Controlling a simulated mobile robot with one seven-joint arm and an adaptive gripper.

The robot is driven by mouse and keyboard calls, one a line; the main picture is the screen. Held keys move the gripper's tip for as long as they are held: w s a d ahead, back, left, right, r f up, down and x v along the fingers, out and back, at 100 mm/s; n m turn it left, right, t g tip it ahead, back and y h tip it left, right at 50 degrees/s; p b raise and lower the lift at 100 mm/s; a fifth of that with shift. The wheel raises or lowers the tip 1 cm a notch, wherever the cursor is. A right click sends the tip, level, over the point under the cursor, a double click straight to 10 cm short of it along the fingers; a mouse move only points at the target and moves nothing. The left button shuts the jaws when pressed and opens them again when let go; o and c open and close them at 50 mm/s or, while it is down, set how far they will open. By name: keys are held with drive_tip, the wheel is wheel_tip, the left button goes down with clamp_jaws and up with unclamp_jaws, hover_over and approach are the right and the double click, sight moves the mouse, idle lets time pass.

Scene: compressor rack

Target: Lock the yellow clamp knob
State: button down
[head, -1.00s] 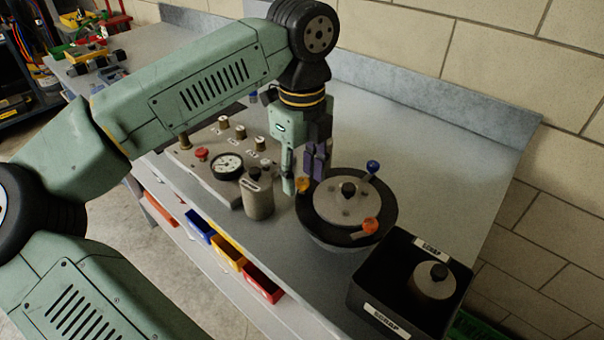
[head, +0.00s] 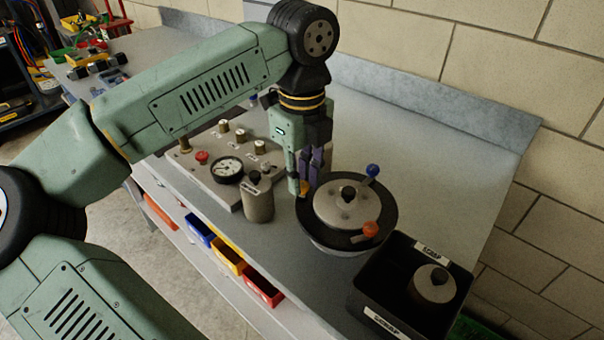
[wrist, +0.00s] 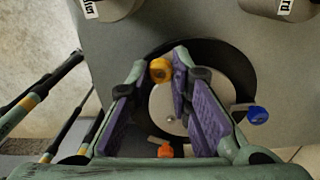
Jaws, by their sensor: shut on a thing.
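The yellow clamp knob (head: 304,187) sits at the left rim of a round black-rimmed pot with a grey disc lid (head: 335,212). My gripper (head: 303,182) points down over that rim, its fingers partly hiding the knob. In the wrist view the yellow knob (wrist: 160,70) lies between the fingertips of my gripper (wrist: 165,68), and they are shut on it. A blue knob (head: 372,170) is on the far right of the rim and an orange knob (head: 370,229) is at the near right.
A grey canister (head: 258,200) stands close left of the pot. A panel with a gauge (head: 227,170) is behind it. A black scrap bin (head: 367,290) holding a canister (head: 434,284) is at the near right. The bench right of the pot is clear.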

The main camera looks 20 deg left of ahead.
drive_tip(key=shift+f, duration=0.1)
drive_tip(key=m+b, duration=0.3)
drive_tip(key=shift+m, duration=0.3)
drive_tip(key=m+b, duration=0.1)
drive_tip(key=m, duration=0.3)
drive_tip(key=shift+w+m+b, duration=0.1)
drive_tip(key=shift+m+b, duration=0.2)
drive_tip(key=shift+b, duration=0.05)
drive_tip(key=m+b, duration=0.1)
drive_tip(key=m, duration=0.3)
drive_tip(key=shift+m, duration=0.3)
drive_tip(key=shift+d+m, duration=0.1)
drive_tip(key=shift+m, duration=2.4)
drive_tip(key=c, duration=1.4)
unclamp_jaws()
drive_tip(key=shift+c, duration=0.2)
